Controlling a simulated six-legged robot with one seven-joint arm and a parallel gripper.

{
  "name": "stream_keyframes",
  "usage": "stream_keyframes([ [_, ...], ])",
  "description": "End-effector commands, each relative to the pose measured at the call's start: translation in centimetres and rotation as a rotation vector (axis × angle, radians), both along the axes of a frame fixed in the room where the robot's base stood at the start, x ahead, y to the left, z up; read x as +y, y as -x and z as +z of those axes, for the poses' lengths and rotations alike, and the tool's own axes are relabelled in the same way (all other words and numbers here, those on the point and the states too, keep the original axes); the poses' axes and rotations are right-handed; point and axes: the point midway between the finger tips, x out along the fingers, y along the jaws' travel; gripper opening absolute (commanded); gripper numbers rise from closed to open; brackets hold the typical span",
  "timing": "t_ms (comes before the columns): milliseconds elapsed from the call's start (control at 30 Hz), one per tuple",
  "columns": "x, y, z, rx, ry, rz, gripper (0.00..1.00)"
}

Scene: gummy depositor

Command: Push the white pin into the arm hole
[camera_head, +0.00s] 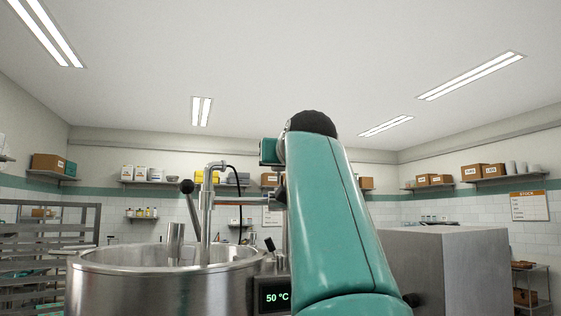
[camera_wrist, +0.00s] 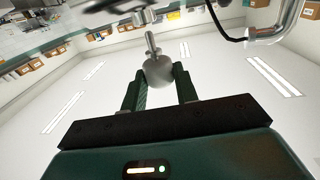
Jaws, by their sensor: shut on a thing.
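In the wrist view, my gripper (camera_wrist: 157,82) is shut on the white pin (camera_wrist: 158,70), with one dark green finger on each side of its rounded, pale grey-white head. The pin's thin stem points away from the gripper, up the picture, toward a small metal piece (camera_wrist: 143,16) that may be the arm with the hole. The hole itself does not show clearly, and I cannot tell whether the stem tip is in it. In the head view, my own teal arm hides the pin and the fingers.
A large steel kettle (camera_head: 165,290) stands at left, with a black-knobbed lever (camera_head: 187,187) and a bent steel pipe (camera_head: 206,205) rising there. A 50 °C display (camera_head: 276,296) is beside it. A steel cabinet (camera_head: 450,265) stands at right. The pipe and cable pass at upper right in the wrist view.

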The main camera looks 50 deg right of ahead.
Motion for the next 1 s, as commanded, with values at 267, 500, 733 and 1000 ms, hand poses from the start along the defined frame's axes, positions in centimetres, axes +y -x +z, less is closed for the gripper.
stream_keyframes([
  [267, 0.1, 0.0, -0.7, 0.001, 0.001, 0.002, 0.00],
  [500, 0.1, 0.0, -1.5, 0.001, 0.000, 0.002, 0.00],
  [733, 0.0, -0.1, -2.3, 0.002, 0.000, 0.001, 0.00],
  [1000, 0.0, -0.1, -2.2, 0.001, 0.000, 0.002, 0.33],
])
